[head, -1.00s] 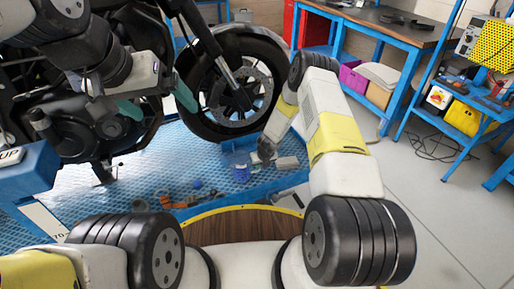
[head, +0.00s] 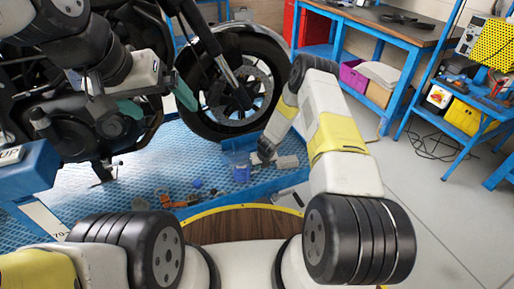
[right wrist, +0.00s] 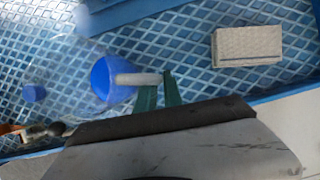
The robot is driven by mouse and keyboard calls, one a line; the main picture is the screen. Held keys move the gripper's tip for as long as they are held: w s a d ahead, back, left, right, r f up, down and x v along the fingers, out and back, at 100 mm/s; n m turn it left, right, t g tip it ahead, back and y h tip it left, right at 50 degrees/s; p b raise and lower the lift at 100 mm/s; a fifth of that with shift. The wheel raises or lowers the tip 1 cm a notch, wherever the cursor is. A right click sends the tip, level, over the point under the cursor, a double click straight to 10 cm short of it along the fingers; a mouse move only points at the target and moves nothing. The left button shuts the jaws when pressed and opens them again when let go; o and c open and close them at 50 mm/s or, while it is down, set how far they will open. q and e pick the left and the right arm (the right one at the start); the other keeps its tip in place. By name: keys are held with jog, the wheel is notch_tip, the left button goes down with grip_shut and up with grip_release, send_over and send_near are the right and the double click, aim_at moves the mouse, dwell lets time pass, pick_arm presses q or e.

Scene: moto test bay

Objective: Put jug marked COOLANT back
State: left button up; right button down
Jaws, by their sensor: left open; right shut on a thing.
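A blue, partly clear vessel (head: 240,168), which I take for the jug, is at the right edge of the blue lift platform in the head view. No COOLANT lettering can be read. In the right wrist view its blue part (right wrist: 108,88) lies beside a pale bar. My right gripper (right wrist: 159,92) is shut on that pale bar with its green fingers; whether the jug touches the platform I cannot tell. My left gripper (head: 155,97) is open and empty, its green fingers apart in front of the motorcycle.
A pale block (head: 287,162) lies right of the jug. A small blue cap (head: 197,183) and orange-handled items (head: 166,201) lie left on the platform (head: 140,180). The motorcycle's front wheel (head: 235,90) stands close behind. A workbench (head: 385,28) and open floor are at right.

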jog(key=c, duration=1.4)
grip_release()
jog(key=v, duration=0.8)
